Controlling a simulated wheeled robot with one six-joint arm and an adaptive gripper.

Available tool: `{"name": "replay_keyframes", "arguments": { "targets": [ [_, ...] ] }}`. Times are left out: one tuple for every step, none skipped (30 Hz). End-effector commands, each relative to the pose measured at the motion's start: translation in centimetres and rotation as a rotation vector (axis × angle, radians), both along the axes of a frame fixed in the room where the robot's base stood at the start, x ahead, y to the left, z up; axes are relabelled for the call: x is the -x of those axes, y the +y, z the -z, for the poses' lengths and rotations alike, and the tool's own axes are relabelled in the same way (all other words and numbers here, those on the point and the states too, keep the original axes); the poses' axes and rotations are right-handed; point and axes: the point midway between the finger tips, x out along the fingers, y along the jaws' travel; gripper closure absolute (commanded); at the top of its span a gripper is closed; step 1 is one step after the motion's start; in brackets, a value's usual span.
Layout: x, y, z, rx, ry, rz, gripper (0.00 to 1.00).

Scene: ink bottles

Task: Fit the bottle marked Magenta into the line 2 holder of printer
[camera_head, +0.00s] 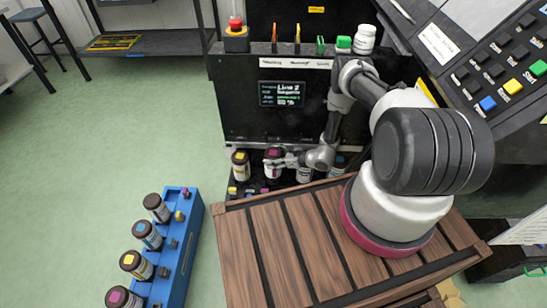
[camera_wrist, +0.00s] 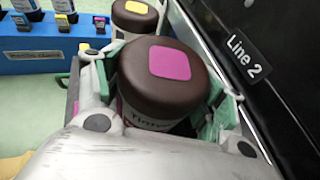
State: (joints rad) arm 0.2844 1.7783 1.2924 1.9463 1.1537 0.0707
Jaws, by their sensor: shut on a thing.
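The magenta-marked bottle (camera_head: 273,168) has a dark brown cap with a magenta square and stands roughly upright at the printer's (camera_head: 240,100) lower front. My gripper (camera_head: 281,160) reaches it from the right and is shut around it. In the wrist view the bottle (camera_wrist: 163,85) sits between green-padded fingers (camera_wrist: 155,105). A "Line 2" label (camera_wrist: 247,55) is on the black printer face right beside it. The printer screen (camera_head: 282,93) also reads "Line 2". The holder under the bottle is mostly hidden, so I cannot tell whether the bottle is seated.
A yellow-marked bottle (camera_head: 240,165) stands just left of the held bottle; other bottles stand to its right, partly behind my arm. A blue rack (camera_head: 182,262) with several bottles, one magenta-marked (camera_head: 122,298), is on the green floor area. A slatted wooden surface (camera_head: 270,245) lies in front.

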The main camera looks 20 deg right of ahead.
Motion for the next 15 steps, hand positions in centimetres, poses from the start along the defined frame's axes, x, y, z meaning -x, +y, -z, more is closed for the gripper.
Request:
{"name": "replay_keyframes", "arguments": {
  "targets": [
    [0.0,0.0,0.0,-0.001,-0.001,0.000,0.89],
    [0.0,0.0,0.1,-0.001,-0.001,0.000,0.89],
    [0.0,0.0,0.2,-0.001,-0.001,0.000,0.89],
    [0.0,0.0,0.3,-0.001,-0.001,0.000,0.89],
    [0.0,0.0,0.3,-0.001,-0.001,0.000,0.89],
    [0.0,0.0,0.5,-0.001,-0.001,0.000,0.89],
    [0.0,0.0,0.6,-0.001,-0.001,0.000,0.89],
    [0.0,0.0,0.7,-0.001,-0.001,0.000,0.89],
    [0.0,0.0,0.8,0.000,-0.001,0.000,0.89],
    [0.0,0.0,0.9,0.000,-0.001,0.000,0.89],
    [0.0,0.0,1.0,0.000,-0.001,0.000,0.89],
    [0.0,0.0,1.2,0.000,-0.001,0.000,0.89],
    [0.0,0.0,1.3,0.000,-0.001,0.000,0.89],
    [0.0,0.0,1.4,-0.001,-0.001,0.000,0.89],
    [0.0,0.0,1.6,-0.001,-0.001,0.000,0.89]
  ]
}}
